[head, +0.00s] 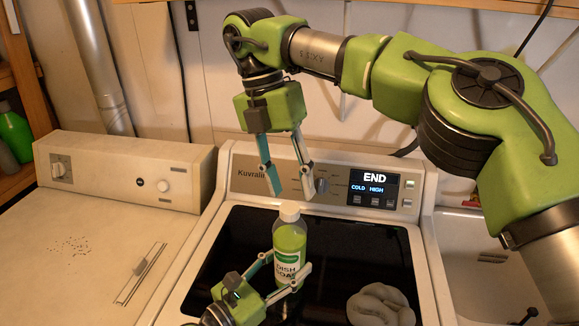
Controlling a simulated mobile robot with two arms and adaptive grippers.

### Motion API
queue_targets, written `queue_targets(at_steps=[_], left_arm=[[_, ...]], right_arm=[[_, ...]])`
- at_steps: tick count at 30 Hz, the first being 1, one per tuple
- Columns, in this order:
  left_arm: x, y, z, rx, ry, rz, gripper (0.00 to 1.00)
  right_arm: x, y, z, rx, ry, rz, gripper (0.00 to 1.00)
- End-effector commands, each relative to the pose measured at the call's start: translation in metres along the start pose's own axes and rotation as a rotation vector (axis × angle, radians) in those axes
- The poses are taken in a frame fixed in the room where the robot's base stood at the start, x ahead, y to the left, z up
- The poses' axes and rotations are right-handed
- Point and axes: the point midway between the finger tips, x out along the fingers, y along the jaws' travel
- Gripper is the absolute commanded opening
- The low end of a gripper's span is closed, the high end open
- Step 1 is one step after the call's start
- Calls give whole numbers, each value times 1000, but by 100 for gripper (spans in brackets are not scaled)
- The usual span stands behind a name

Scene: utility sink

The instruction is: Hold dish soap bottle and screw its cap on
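The dish soap bottle (290,243) stands upright above the black top of the washer, green with a white and green label. Its white cap (289,212) sits on the bottle's mouth; whether it is threaded tight cannot be seen. My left gripper (287,266) comes from the bottom of the view, with one finger on each side of the bottle's lower body, shut on it. My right gripper (293,194) hangs from above with its fingers pointing down, open and empty. Its fingertips are spread to either side just above the cap and appear apart from it.
A grey folded cloth or lump (381,305) lies on the washer's dark top (345,250) at right. The control panel (372,188) reads END behind the bottle. A cream machine (110,240) stands left, a sink (490,275) right, a green bottle (15,135) on the left shelf.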

Motion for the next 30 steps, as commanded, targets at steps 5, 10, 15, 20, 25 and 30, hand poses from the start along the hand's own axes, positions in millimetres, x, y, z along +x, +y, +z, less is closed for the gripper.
queue_targets(at_steps=[5,10,15,20,25,30], left_arm=[[0,0,0,-1,0,-1,0],[0,0,0,-1,0,0,0],[0,0,0,-1,0,0,0],[0,0,0,0,0,0,0],[0,0,0,0,0,0,0],[0,0,0,0,0,0,0]], right_arm=[[-2,-2,0,-358,-6,35,40],[-5,-3,-1,-701,-25,70,40],[-10,-4,-1,-1043,-61,102,40],[-14,-6,-2,-1365,-108,125,40],[-20,-8,-3,-1701,-175,137,40],[-26,-9,-4,-1985,-244,136,40]])
